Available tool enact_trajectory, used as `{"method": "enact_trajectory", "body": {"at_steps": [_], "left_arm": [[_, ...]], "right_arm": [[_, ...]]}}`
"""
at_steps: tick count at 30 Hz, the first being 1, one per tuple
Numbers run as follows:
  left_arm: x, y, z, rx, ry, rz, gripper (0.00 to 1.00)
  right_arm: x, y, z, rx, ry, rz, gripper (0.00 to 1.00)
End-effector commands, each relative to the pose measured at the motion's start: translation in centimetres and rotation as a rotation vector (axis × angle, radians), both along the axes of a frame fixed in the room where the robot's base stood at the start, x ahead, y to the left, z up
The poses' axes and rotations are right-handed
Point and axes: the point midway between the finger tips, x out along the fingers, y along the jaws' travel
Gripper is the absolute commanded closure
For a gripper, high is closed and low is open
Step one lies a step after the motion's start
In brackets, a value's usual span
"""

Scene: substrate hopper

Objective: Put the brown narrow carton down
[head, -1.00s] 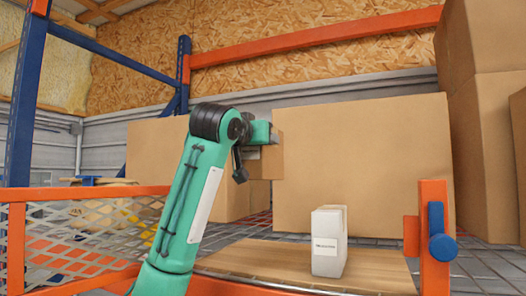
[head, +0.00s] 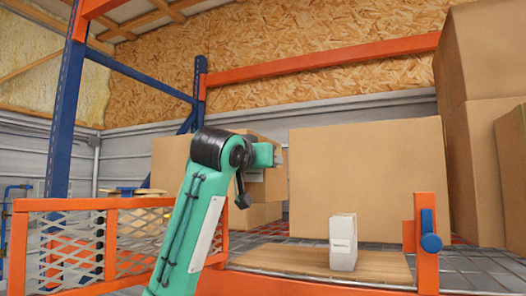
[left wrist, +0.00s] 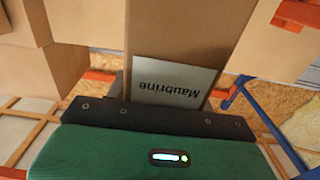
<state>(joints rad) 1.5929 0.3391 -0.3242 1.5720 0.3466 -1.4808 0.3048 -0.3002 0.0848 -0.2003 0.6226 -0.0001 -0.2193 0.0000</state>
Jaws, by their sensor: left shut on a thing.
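My left gripper (left wrist: 165,95) is shut on the brown narrow carton (left wrist: 185,30). In the left wrist view the carton fills the space ahead of the gripper and carries a grey label reading "Maubrine", upside down. The left fingers are mostly hidden by the wrist in the head view. My right gripper is in neither view.
A white carton (head: 343,242) stands upright on the board. A large brown box (head: 370,180) stands behind it, and stacked boxes (head: 475,150) stand at the right.

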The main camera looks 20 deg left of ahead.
Motion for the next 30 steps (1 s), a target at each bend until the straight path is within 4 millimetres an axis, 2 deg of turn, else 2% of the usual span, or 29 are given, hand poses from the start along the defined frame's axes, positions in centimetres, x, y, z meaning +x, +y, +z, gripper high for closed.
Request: {"method": "enact_trajectory", "body": {"at_steps": [3, 8, 11, 21, 30], "left_arm": [[-0.6, -0.1, -1.9, 0.000, -0.001, 0.000, 0.85], [-1.6, -0.4, -4.9, 0.001, -0.001, 0.000, 0.85], [-2.4, -0.6, -7.5, 0.001, 0.000, 0.001, 0.85], [-6.5, -1.6, -19.5, 0.001, 0.004, 0.004, 0.85], [-9.7, -2.4, -29.0, 0.000, 0.004, 0.006, 0.85]], "right_arm": [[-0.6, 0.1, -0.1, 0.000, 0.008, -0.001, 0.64], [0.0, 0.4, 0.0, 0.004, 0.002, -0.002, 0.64], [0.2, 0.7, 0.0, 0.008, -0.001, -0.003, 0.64], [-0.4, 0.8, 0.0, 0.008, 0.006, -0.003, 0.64], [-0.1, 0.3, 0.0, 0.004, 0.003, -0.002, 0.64]]}}
